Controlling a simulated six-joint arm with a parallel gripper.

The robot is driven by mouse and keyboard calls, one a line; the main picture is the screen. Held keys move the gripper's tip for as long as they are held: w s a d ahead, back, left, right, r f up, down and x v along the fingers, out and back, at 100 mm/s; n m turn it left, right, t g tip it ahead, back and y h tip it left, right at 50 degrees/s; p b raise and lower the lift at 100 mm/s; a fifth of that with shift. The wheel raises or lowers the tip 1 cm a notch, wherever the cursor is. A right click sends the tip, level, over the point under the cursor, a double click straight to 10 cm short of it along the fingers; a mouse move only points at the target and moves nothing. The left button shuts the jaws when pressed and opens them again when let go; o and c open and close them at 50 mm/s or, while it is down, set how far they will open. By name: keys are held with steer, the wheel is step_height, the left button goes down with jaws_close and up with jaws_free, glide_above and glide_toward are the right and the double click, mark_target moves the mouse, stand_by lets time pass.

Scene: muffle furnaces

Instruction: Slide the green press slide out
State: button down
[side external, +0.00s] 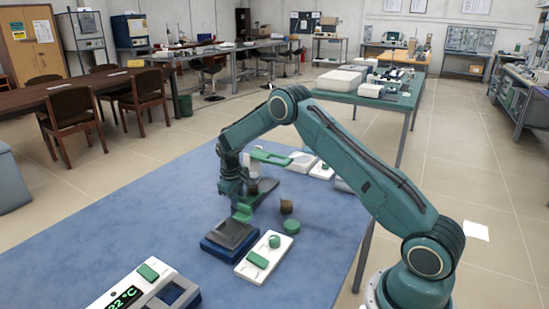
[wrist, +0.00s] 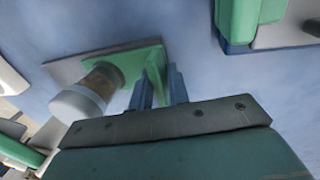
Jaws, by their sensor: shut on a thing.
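The green press slide (wrist: 157,68) shows in the wrist view as a flat green plate with an upright tab, lying along a grey strip. My gripper (wrist: 158,92) has its two blue fingers closed on the tab, one on each side. A pale cylinder with brown contents (wrist: 88,88) stands at the left part of the plate. In the side external view my gripper (side external: 240,203) is low over the blue table, with a green part (side external: 242,213) at its tips. My wrist and arm partly hide the press there.
A dark blue block with a grey top (side external: 229,238) and a white panel with green controls (side external: 267,256) stand close in front of my gripper. The blue table (side external: 155,215) is clear on the left.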

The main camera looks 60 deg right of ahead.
steer(key=shift+s+a+f, duration=0.2)
steer(key=shift+a+f, duration=0.15)
steer(key=shift+f, duration=0.1)
steer(key=c, duration=1.7)
jaws_free()
steer(key=shift+d+r, duration=0.1)
steer(key=shift+r, duration=0.1)
steer(key=shift+w+d+r, duration=0.1)
steer(key=shift+w+r, duration=0.05)
steer(key=shift+r, duration=3.45)
